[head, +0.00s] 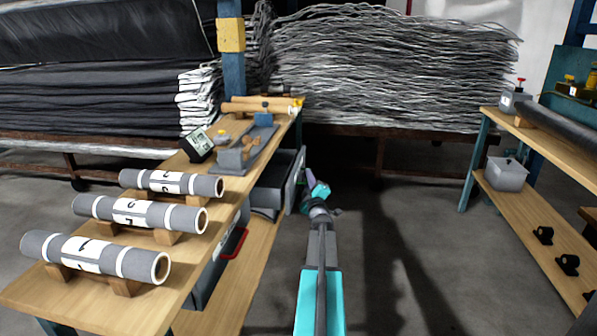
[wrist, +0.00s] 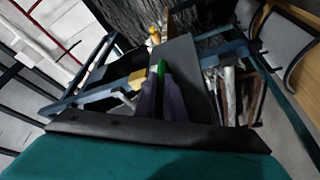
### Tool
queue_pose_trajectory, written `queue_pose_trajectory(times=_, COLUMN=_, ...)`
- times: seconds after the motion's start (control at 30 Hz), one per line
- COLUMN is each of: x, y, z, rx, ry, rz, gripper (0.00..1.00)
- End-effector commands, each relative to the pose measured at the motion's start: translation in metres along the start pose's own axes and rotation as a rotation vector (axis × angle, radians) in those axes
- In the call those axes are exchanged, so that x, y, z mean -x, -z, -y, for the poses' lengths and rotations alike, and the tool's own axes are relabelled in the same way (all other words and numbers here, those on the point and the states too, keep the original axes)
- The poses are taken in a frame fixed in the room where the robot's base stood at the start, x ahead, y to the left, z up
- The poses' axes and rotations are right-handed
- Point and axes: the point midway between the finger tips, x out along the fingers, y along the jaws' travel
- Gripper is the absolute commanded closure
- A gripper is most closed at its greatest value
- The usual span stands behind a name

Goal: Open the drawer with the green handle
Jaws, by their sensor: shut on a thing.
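The green handle (wrist: 161,70) shows as a narrow upright strip between the two purple fingers of my gripper (wrist: 160,92) in the wrist view. The fingers are shut on it. Behind it stands the dark grey drawer front (wrist: 183,65). In the head view my gripper (head: 308,179) is at the front of the far dark grey drawer unit (head: 275,183), under the wooden bench. The handle is too small or hidden to make out there.
A nearer grey drawer with a red handle (head: 235,243) sits on the same lower shelf. Three numbered grey rolls (head: 130,212) rest on the bench top (head: 190,262). A second shelf unit (head: 535,215) stands at right. The floor (head: 400,240) between is clear.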

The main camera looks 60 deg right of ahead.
Motion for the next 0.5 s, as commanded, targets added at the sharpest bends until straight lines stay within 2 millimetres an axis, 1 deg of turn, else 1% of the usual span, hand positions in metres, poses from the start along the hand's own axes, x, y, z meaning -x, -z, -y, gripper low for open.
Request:
queue_pose_trajectory(times=0.03, x=0.002, y=-0.006, z=-0.009, rx=0.003, ry=0.001, rz=0.004, gripper=1.0)
queue_pose_trajectory(times=0.2, x=0.01, y=-0.024, z=-0.022, rx=0.0, ry=0.004, rz=-0.003, gripper=1.0)
queue_pose_trajectory(times=0.3, x=0.015, y=-0.034, z=-0.029, rx=0.0, ry=0.005, rz=-0.006, gripper=1.0)
queue_pose_trajectory(times=0.5, x=0.021, y=-0.046, z=-0.036, rx=-0.002, ry=0.008, rz=-0.012, gripper=1.0)
